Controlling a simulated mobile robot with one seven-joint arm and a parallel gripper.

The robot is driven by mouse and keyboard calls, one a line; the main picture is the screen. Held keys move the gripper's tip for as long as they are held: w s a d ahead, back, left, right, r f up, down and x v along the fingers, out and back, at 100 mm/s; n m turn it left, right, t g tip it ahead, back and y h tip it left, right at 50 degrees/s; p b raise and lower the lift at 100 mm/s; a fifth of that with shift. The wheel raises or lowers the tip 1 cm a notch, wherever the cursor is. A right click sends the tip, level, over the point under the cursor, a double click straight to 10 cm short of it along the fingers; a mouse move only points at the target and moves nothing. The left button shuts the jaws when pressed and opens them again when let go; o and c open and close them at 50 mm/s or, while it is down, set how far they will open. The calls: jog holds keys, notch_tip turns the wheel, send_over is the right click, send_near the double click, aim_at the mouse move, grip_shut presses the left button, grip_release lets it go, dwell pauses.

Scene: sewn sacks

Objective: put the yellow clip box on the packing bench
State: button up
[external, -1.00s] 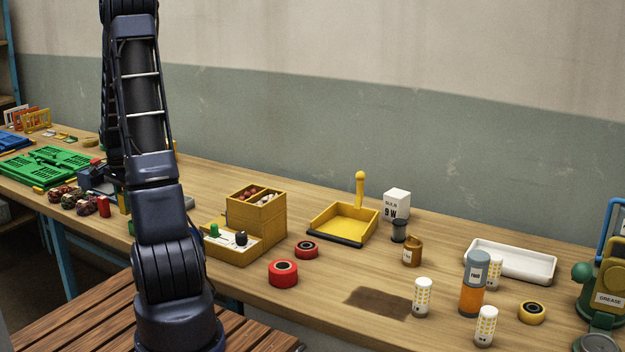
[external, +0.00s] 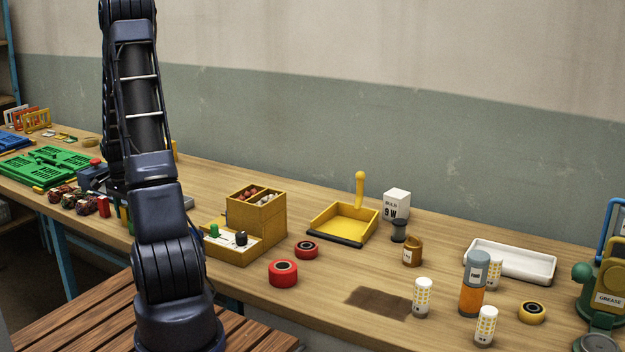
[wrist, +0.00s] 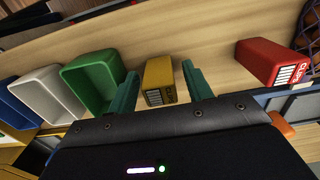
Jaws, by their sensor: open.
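The yellow clip box (wrist: 158,80) stands on a light wooden surface in the wrist view, with a label on its near face. My gripper (wrist: 159,72) is open, with one green finger on each side of the box. I cannot tell whether either finger touches it. The external view shows a long wooden bench (external: 330,280); I cannot tell whether it is the packing bench. In that view my arm hides my gripper, and I cannot make out the yellow clip box.
In the wrist view, green (wrist: 93,80), white (wrist: 48,93) and blue (wrist: 30,103) bins are left of the box. A red clip box (wrist: 272,62) is to the right. The bench holds a yellow dustpan (external: 345,222), red rolls (external: 283,273) and several bottles.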

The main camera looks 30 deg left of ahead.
notch_tip(320, 180, up, 12)
jog(key=shift+r, duration=0.15)
dwell(0.5)
jog(key=w+d+r+t, duration=0.1)
jog(key=w+d+r, duration=0.25)
jog(key=d, duration=0.45)
jog(key=w+d+r, duration=0.2)
jog(key=d+r, duration=0.3)
jog(key=d, duration=0.3)
jog(key=w+d+r+t, duration=0.15)
jog(key=d+r, duration=0.25)
jog(key=d, duration=0.5)
jog(key=s+d+r, duration=0.1)
jog(key=s+d, duration=0.3)
jog(key=d, duration=0.4)
jog(key=s+d+r+t, duration=0.1)
jog(key=s+d+r, duration=0.1)
jog(key=d, duration=0.6)
jog(key=s+d+r+t, duration=0.1)
jog(key=s+d+r, duration=0.1)
jog(key=s+d, duration=0.3)
jog(key=d, duration=0.3)
jog(key=shift+s, duration=0.3)
